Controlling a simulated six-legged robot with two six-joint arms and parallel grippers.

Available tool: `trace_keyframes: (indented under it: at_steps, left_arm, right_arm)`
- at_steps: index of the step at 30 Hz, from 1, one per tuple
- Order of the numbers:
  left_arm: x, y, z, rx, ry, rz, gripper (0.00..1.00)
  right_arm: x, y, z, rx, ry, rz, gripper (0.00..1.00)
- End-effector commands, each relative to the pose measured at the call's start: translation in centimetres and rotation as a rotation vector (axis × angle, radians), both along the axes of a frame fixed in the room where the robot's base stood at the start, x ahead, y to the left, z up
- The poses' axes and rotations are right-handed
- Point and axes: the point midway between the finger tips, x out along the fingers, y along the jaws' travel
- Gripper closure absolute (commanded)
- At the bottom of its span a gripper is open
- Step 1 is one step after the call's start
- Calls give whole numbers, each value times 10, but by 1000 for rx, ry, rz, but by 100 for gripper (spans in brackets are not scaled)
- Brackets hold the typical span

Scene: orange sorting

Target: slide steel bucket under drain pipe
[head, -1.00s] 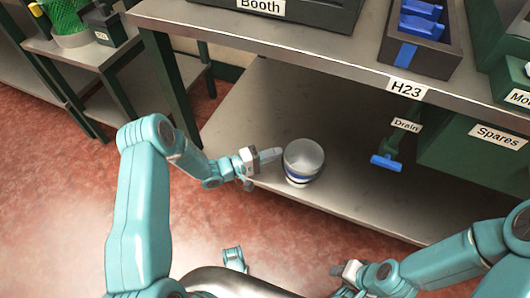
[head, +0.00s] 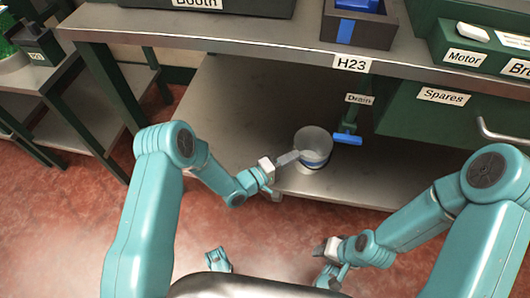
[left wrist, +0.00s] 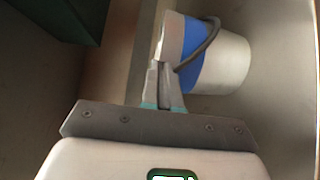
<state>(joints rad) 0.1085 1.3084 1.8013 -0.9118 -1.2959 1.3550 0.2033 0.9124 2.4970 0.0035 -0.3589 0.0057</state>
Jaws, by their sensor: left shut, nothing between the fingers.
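The steel bucket (head: 313,143), pale with a blue band, stands upright on the lower shelf (head: 240,95). The drain pipe (head: 351,115), green with a blue handle (head: 347,139) and a "Drain" label, hangs just right of the bucket. My left gripper (head: 290,158) is shut and empty, its fingertips against or very near the bucket's left side. In the left wrist view the shut fingers (left wrist: 162,80) overlap the bucket (left wrist: 225,65), whose dark handle hangs across the blue band. My right gripper (head: 325,255) is low at the front, away from the bucket; its jaws are unclear.
The upper bench top (head: 260,38) overhangs the shelf. A green "Spares" drawer (head: 420,112) is right of the pipe. A side table (head: 30,70) stands at the left. The shelf left of the bucket is bare.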

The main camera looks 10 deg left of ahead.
Motion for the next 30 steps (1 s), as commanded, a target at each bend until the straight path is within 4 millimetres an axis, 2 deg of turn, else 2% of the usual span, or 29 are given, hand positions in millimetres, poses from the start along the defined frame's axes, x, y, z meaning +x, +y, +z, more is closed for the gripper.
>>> trace_keyframes:
  at_steps: [1, 5, 30]
  left_arm:
    - [-2, -15, -1, 1, -1, -6, 100]
    - [-2, -35, -1, 1, -1, -3, 100]
    - [-1, -33, 0, 0, 0, 1, 100]
  right_arm:
    - [1, 0, -3, -1, -4, 0, 57]
    - [3, -1, -5, -1, -10, -1, 57]
    - [3, -1, -4, -2, -10, -1, 57]
